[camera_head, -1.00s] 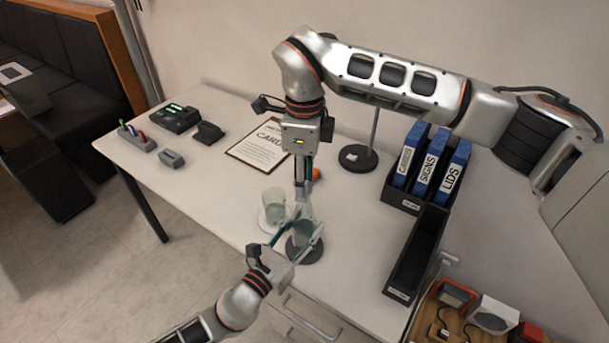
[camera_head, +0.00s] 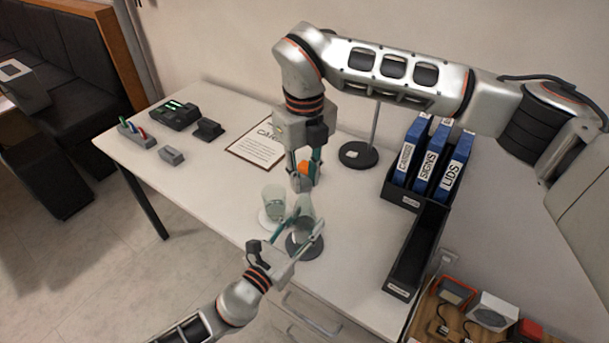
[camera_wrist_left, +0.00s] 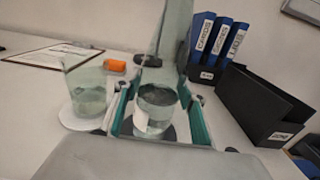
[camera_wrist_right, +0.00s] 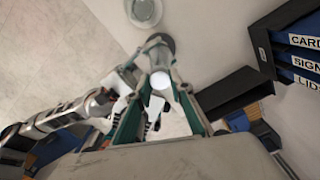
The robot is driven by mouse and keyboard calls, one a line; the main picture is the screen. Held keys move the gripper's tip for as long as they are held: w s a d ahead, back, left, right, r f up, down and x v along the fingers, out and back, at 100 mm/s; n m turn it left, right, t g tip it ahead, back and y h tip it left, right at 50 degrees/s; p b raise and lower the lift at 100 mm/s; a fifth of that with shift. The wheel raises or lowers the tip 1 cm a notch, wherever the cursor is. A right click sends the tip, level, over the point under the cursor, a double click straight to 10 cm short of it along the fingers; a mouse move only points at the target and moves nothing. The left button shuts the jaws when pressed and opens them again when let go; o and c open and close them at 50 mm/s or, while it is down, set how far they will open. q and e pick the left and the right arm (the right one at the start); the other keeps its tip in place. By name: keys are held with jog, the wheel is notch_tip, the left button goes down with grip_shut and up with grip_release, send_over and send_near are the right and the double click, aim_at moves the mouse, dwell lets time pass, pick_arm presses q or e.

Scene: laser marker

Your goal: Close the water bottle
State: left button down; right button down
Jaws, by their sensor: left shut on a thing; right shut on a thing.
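The clear glass water bottle (camera_head: 304,208) stands over a dark round coaster (camera_head: 312,252). My left gripper (camera_head: 298,230) is shut around its lower part; the left wrist view shows the bottle (camera_wrist_left: 171,45) between the teal-lined fingers, its top cut off by the frame. My right gripper (camera_head: 304,178) is above and slightly behind the bottle, pointing down. It is shut on a small pale round piece, probably the cap (camera_wrist_right: 160,80), which shows between its fingertips in the right wrist view. The cap looks apart from the bottle, but the exact gap cannot be told.
A clear glass (camera_head: 274,203) stands on a white coaster just left of the bottle. An orange cylinder (camera_wrist_left: 116,66) lies on the table behind. A framed paper (camera_head: 257,148), a dark stand base (camera_head: 357,155) and a black file holder with blue binders (camera_head: 430,165) stand farther back.

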jog(key=shift+m, duration=1.2)
jog(key=c, duration=1.7)
grip_release()
jog(key=shift+r, duration=0.1)
notch_tip(320, 180, up, 12)
pick_arm(q)
jog(key=c, duration=1.2)
grip_release()
jog(key=shift+o, duration=0.2)
jog(key=shift+s, duration=0.1)
jog(key=v, duration=1.2)
